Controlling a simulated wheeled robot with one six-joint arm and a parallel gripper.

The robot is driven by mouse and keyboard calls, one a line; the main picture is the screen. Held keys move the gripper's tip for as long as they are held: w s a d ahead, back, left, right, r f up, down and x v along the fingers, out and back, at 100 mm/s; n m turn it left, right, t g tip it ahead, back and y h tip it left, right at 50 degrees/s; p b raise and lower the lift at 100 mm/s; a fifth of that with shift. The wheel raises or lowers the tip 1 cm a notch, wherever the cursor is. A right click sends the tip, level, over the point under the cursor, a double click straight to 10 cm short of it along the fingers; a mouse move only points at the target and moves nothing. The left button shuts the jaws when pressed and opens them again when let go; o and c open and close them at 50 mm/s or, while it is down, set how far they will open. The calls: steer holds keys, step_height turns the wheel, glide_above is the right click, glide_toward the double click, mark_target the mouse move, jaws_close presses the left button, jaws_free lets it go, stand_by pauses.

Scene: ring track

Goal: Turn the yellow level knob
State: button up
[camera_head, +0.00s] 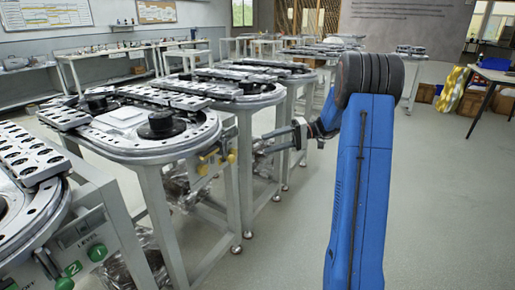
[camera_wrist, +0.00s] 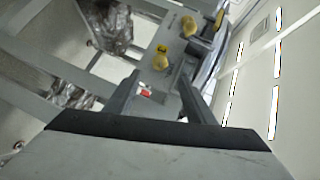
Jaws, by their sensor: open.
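No readable label tells which is the level knob. My gripper (camera_head: 267,135) is open and empty, to the right of the panel and apart from the knobs. Its two fingers (camera_wrist: 159,78) point toward the panel in the wrist view.
A small red part (camera_wrist: 146,92) shows between my fingers. Table legs and crumpled clear wrapping (camera_head: 186,186) are under the tables. The floor (camera_head: 440,190) at the right is clear.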

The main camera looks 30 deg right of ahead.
steer(key=shift+v, duration=2.4)
steer(key=shift+a, duration=0.1)
steer(key=s+a+r+g+h, duration=0.25)
steer(key=s+a+h, duration=0.45)
steer(key=s+a, duration=1.1)
steer(key=s+a+f+t+h, duration=0.1)
steer(key=s+f+t+h, duration=0.1)
steer(key=s, duration=0.8)
steer(key=s+a+f+t+h, duration=0.1)
steer(key=s+f+h, duration=0.2)
steer(key=s+h, duration=0.3)
steer(key=s, duration=0.4)
steer(key=shift+a+f+t, duration=0.2)
steer(key=shift+f+t, duration=0.15)
steer(key=shift+f, duration=0.05)
